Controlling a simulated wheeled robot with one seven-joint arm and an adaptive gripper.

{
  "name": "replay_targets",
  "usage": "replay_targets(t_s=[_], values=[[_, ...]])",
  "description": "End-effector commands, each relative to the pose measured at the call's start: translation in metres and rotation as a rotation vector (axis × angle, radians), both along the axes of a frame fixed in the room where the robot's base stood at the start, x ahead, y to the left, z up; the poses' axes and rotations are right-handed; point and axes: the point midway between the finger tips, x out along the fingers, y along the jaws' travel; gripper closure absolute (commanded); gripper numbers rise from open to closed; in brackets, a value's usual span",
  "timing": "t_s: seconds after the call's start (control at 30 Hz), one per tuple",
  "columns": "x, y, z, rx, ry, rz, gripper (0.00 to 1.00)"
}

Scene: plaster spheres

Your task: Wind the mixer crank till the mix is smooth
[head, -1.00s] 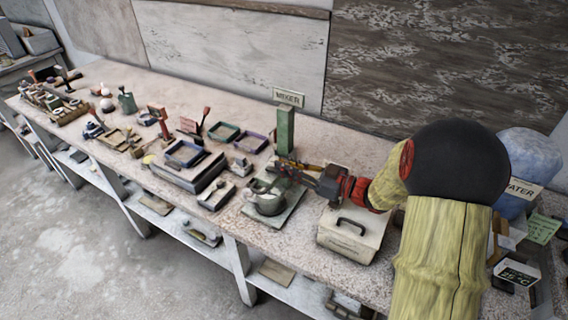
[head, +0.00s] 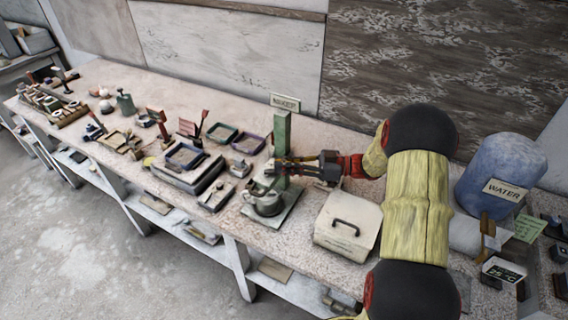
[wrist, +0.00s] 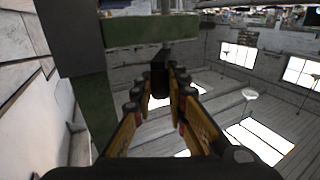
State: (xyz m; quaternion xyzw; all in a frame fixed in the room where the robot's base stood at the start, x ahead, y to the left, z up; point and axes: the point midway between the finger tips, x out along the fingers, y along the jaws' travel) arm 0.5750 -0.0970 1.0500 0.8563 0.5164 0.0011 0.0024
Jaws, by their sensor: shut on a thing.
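The mixer (head: 283,135) is a green upright post on a flat base plate, with a sign reading MIXER on top. A grey-green bowl (head: 268,206) stands on the base under the mixer head; I cannot make out the mix in it. My gripper (head: 279,168) reaches in from the right at the post, above the bowl. In the wrist view, my gripper's yellow fingers (wrist: 159,88) are shut on a dark upright crank handle (wrist: 160,66), beside the green post and arm (wrist: 150,30). The rest of the crank is hidden.
A white lidded box (head: 347,226) with a black handle stands just right of the mixer. A blue WATER container (head: 500,172) is at the far right. Trays, a dark grey box (head: 187,172) and small tools cover the bench to the left. The wall is close behind.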

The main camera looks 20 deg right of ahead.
Motion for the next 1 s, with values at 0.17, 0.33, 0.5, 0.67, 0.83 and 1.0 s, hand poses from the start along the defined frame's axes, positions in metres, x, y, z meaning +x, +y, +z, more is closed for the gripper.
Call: replay_targets(t_s=[0.17,0.33,0.5,0.67,0.83,1.0], values=[[0.0007,-0.0004,0.0022,0.000,-0.004,-0.001,1.00],[0.0007,-0.0004,0.0021,0.000,-0.004,-0.001,0.80],[0.0004,-0.0001,0.0013,0.000,-0.002,-0.001,0.71],[0.0003,0.0000,0.0009,0.000,-0.001,-0.001,0.67],[0.0001,-0.0002,0.0006,0.000,-0.001,-0.001,0.67],[-0.0040,-0.0097,0.0004,0.000,-0.001,-0.004,0.67]])
